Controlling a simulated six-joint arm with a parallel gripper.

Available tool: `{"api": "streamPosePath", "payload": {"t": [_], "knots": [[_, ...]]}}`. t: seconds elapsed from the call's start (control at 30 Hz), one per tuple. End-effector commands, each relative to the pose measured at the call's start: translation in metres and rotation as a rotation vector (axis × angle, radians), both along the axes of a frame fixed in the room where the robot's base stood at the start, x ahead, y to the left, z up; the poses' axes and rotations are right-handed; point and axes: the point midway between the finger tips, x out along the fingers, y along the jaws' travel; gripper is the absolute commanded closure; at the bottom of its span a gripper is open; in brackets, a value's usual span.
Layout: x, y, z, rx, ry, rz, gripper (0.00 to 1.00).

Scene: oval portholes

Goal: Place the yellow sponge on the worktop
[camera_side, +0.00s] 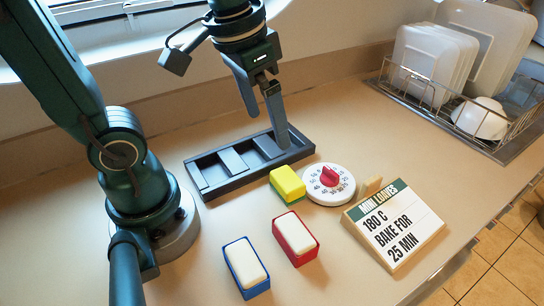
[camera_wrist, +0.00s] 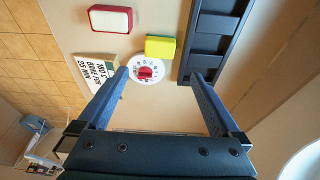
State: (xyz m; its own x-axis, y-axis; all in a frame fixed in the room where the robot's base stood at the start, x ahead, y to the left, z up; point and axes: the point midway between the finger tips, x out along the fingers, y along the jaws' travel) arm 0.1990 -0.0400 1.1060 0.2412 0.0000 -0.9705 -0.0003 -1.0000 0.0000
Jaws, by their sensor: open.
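The yellow sponge (camera_side: 288,181) has a green lower layer. It appears to lie flat on the worktop (camera_side: 345,130), between the dark tray and the white timer, very close to both. In the wrist view the sponge (camera_wrist: 160,46) shows beyond the fingertips, between the timer and the tray. My gripper (camera_side: 268,131) is open and empty, its fingers pointing down over the dark tray in the side view. In the wrist view my gripper (camera_wrist: 160,73) has its fingers wide apart, with the timer and sponge seen through the gap.
The dark compartment tray (camera_side: 205,190) stands near the wall. Beside the sponge lies a white timer (camera_side: 340,190) with a red knob. A recipe sign (camera_side: 395,228), a red-rimmed block (camera_side: 295,238) and a blue-rimmed block (camera_side: 246,267) are nearer the front. A dish rack (camera_side: 440,110) stands far right.

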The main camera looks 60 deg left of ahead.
Motion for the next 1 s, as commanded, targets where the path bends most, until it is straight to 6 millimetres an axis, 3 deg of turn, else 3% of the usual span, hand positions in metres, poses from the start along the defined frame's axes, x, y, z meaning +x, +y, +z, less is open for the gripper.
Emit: {"api": "streamPosePath", "payload": {"t": [0.1,0.33,0.37,0.43,1.0], "knots": [[-0.019,0.0,0.0,0.0,-0.105,0.0,0.0],[-0.038,0.0,-0.007,0.0,-0.226,0.0,0.0],[-0.039,0.0,-0.008,0.0,-0.234,0.0,0.04],[-0.04,0.0,-0.009,0.0,-0.247,0.0,0.3],[-0.046,-0.005,-0.007,-0.038,-0.22,0.038,0.3]]}}
